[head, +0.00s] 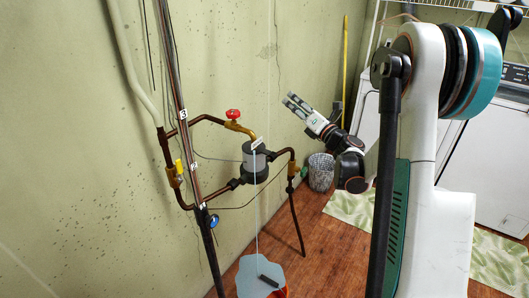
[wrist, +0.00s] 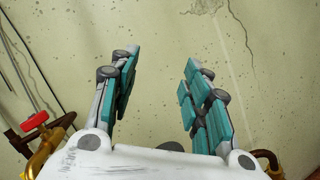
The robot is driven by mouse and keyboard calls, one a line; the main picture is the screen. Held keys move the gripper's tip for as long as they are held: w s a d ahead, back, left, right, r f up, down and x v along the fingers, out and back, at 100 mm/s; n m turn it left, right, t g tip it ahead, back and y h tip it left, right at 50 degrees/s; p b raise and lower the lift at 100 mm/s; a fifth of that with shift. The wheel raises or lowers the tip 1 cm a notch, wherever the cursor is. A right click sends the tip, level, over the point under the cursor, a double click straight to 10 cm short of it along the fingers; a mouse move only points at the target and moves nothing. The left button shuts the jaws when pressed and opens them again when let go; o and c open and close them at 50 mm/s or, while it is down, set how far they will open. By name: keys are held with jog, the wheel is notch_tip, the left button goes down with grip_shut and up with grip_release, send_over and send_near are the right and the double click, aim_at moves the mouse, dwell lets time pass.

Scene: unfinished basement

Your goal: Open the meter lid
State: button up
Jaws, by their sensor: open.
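The meter (head: 254,163) is a dark grey cylinder with a lighter top, set in the copper pipework on the wall in the head view. A small pale piece at its top (head: 257,144) looks like the lid; it is too small to tell whether it is raised. My gripper (head: 290,102) is above and to the right of the meter, apart from it, with its fingers pointing up and left. In the wrist view, the two teal-padded fingers of my gripper (wrist: 162,70) are spread with nothing between them. The meter is not clearly visible there.
A red valve handle (head: 233,114) stands left of the meter, and it also shows in the wrist view (wrist: 35,121). A yellow valve handle (head: 179,166) is farther left. A wire basket (head: 321,171) stands by the wall.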

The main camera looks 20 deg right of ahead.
jog(key=s+f+n+g+y, duration=0.2)
jog(key=s+f+n+y, duration=0.15)
jog(key=f+n, duration=0.45)
jog(key=s+f+n+g+y, duration=0.2)
jog(key=s+f+n+g, duration=0.15)
jog(key=f, duration=0.85)
jog(key=b+x, duration=0.3)
jog(key=x, duration=0.9)
jog(key=shift+w+a, duration=0.25)
jog(key=shift+a, duration=0.1)
jog(key=shift+f+n+t, duration=0.1)
jog(key=shift+n+t, duration=0.15)
grip_shut()
